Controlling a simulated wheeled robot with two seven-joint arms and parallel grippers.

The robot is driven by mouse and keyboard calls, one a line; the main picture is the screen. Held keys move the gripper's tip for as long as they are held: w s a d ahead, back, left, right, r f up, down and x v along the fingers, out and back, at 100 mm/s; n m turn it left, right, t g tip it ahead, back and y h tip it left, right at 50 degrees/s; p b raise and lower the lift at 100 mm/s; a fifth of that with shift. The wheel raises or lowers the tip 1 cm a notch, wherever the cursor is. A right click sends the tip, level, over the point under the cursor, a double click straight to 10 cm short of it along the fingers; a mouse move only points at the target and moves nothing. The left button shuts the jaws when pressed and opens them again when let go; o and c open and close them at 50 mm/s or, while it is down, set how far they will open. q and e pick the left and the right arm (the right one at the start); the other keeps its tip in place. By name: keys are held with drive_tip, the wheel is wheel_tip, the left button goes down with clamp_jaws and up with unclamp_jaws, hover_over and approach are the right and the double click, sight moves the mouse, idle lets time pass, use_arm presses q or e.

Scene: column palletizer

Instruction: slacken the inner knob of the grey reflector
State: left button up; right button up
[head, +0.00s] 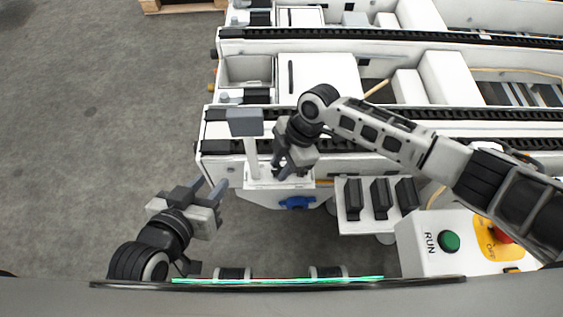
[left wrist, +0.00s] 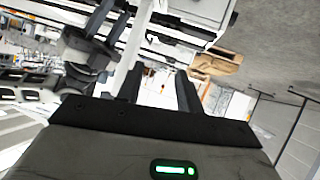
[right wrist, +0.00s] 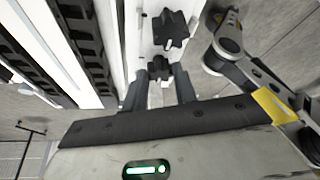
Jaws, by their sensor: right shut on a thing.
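The grey reflector (head: 245,122) stands on a white post (head: 251,158) at the left end of the near conveyor, above a white bracket plate (head: 262,184). My right gripper (head: 288,170) is down at this plate, right of the post. In the right wrist view a dark lobed knob (right wrist: 160,72) sits between its fingers, and the gripper is shut on it. A second dark knob (right wrist: 171,30) lies just beyond. I cannot tell for sure which is the inner one. My left gripper (head: 209,187) is open and empty, left of the bracket and apart from it.
A blue knob (head: 297,202) is below the bracket. A white rack (head: 362,226) with black blocks stands to the right, beside a control box with a green RUN button (head: 449,242). Conveyors fill the back. The floor (head: 100,110) at left is clear.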

use_arm(q)
drive_tip(key=shift+f, duration=0.1)
use_arm(e)
drive_tip(key=o, duration=0.7)
use_arm(q)
drive_tip(key=shift+r+p, duration=0.4)
drive_tip(key=shift+p, duration=0.55)
use_arm(e)
drive_tip(key=v, duration=1.6)
drive_tip(key=shift+d, duration=0.1)
